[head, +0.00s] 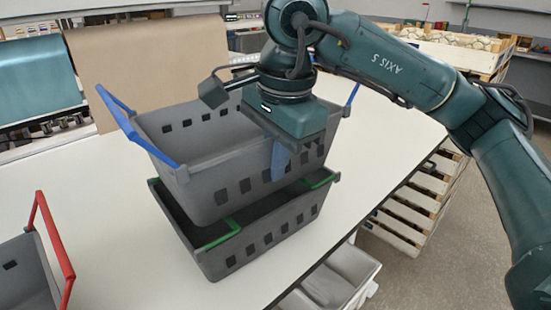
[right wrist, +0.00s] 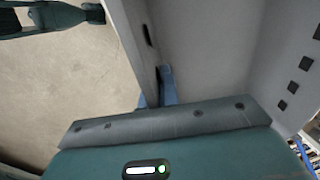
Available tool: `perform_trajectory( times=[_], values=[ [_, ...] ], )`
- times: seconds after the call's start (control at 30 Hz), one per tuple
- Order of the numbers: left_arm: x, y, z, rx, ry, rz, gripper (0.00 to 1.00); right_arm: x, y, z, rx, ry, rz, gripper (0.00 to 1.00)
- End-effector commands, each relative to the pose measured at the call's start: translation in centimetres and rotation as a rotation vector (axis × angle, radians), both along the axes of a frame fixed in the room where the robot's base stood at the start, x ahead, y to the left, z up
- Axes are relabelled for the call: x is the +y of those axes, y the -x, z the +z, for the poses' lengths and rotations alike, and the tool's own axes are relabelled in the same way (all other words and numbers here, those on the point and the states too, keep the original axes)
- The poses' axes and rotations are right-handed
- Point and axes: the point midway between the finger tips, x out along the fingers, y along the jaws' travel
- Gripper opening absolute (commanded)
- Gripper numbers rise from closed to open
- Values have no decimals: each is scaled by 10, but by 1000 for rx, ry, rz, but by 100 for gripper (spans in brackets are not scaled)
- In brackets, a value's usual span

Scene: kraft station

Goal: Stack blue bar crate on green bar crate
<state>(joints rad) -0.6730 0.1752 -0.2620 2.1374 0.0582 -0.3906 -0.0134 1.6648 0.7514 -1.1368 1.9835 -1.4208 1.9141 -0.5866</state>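The blue bar crate (head: 205,190) is a grey crate with blue bars at its ends. In the head view it is over the green bar crate (head: 255,245), a grey crate with green bars standing on the white table. The upper crate looks slightly tilted, and its lower near-left corner overlaps the lower crate's opening. I cannot tell whether they touch. My right gripper (head: 281,160) is shut on the upper crate's near-right wall. In the right wrist view its blue fingers (right wrist: 158,90) straddle the wall. My left gripper is not in view.
A grey crate with a red bar (head: 50,235) is at the left table edge. Brown paper (head: 145,65) hangs behind the crates. Slatted wooden crates (head: 415,205) and a light bin (head: 335,280) stand beside and below the table's right edge.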

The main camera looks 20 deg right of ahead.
Motion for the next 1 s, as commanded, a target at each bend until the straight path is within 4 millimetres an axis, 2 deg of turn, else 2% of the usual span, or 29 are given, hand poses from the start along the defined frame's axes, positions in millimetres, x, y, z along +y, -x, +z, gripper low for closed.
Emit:
perform_trajectory(
  times=[0.47,0.5,0.77,1.0],
  values=[
    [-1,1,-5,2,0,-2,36,0,0,-3,-4,-2,-1,0],
    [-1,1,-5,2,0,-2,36,0,0,-3,-4,-2,-1,6],
    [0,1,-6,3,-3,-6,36,0,0,-3,-2,-1,0,27],
    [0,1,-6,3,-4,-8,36,0,0,-5,3,2,0,28]
  ],
)
